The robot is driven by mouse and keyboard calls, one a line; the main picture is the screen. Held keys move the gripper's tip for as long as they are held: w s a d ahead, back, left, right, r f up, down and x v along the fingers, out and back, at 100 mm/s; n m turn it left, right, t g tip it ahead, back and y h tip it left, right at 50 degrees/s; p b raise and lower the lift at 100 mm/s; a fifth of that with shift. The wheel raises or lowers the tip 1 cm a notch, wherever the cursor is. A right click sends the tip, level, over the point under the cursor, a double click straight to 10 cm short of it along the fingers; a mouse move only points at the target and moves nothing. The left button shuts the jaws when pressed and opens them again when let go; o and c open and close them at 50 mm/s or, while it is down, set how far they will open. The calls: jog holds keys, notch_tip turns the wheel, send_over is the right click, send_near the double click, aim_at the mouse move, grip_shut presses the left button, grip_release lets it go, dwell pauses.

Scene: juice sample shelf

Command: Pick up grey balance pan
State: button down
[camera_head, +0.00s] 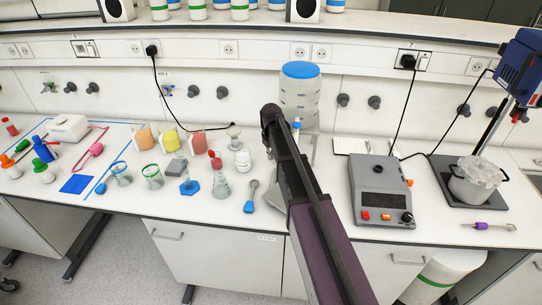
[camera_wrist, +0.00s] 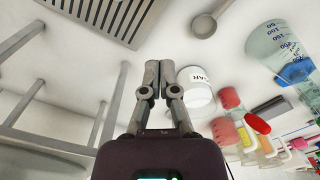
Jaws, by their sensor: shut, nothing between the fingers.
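A small flat grey piece (camera_head: 175,168), which looks like the grey balance pan, lies on the bench among the glassware, left of my arm. It also appears as a dark grey slab (camera_wrist: 272,108) at the right of the wrist view, partly covered by nearby items. My gripper (camera_wrist: 160,68) is shut and empty, its fingertips close together above the white bench. In the head view my arm reaches up the middle of the picture, and the fingertips are hard to make out. The gripper is apart from the grey piece.
A blue-lidded clear container (camera_head: 300,95) stands behind my arm. A grey device (camera_head: 380,190) is on the right.

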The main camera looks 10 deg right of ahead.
dwell(0.3)
jog(key=c, duration=1)
grip_release()
jog(key=shift+s, duration=0.15)
jog(key=shift+c, duration=0.2)
jog(key=s+f+m+b, duration=0.1)
jog(key=s+m, duration=0.2)
jog(key=s, duration=2.3)
jog(key=shift+d+f+m+b, duration=0.15)
jog(key=shift+f+m+b, duration=0.1)
jog(key=shift+m+b, duration=0.05)
